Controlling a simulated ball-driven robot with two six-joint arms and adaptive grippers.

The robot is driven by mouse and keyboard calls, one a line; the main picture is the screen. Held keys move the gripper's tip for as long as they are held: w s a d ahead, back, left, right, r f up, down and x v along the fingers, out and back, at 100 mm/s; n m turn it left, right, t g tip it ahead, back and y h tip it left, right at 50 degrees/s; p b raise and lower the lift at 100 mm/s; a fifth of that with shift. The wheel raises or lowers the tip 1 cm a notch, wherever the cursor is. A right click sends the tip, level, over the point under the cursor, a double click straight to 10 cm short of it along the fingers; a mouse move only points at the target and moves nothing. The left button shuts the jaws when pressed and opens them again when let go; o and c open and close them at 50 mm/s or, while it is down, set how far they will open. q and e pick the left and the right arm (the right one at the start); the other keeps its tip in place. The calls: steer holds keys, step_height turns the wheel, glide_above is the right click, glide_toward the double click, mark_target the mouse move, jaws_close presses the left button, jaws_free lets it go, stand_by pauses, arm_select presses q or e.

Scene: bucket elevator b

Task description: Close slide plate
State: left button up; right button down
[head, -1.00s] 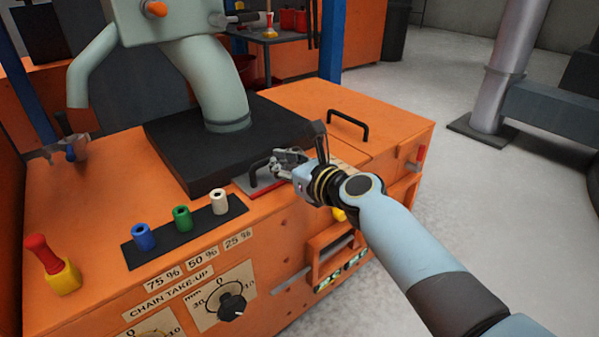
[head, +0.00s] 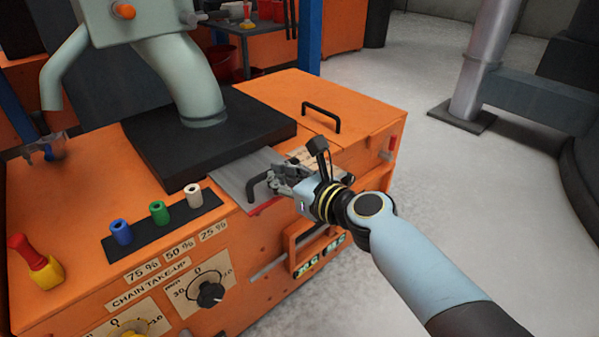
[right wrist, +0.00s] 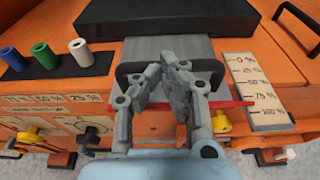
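The slide plate (head: 236,173) is a flat grey plate with a red front edge and a black bar handle (head: 256,188). It sticks out from under the black block (head: 205,140) on the orange machine. The right wrist view also shows the plate (right wrist: 165,48) and its handle (right wrist: 215,68). My right gripper (head: 275,176) is at the handle, its fingers shut around the middle of the bar. In the right wrist view the fingers (right wrist: 164,70) hide that part of the bar. My left gripper is not in view.
A percent scale label (right wrist: 258,90) lies right of the plate. Blue, green and white cylinders (head: 158,212) stand on a black strip to the left. A second black handle (head: 322,117) is on the orange top. A red and yellow knob (head: 35,262) stands front left.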

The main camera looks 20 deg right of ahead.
steer(key=s+d+r+t+b, duration=0.1)
steer(key=s+d+r, duration=0.2)
steer(key=s+r, duration=0.3)
steer(key=s+f+b, duration=0.4)
steer(key=s, duration=0.5)
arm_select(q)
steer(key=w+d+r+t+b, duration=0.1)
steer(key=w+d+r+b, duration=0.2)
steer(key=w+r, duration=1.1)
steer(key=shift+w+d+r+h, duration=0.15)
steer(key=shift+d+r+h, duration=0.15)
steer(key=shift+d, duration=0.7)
arm_select(e)
steer(key=shift+g, duration=0.3)
steer(key=shift+d+r+x, duration=0.1)
steer(key=shift+x, duration=2.2)
steer(key=shift+d+r+x, duration=0.1)
steer(key=shift+x, duration=2.2)
steer(key=shift+d+r+x, duration=0.15)
steer(key=shift+x, duration=2.15)
steer(key=shift+w, duration=0.15)
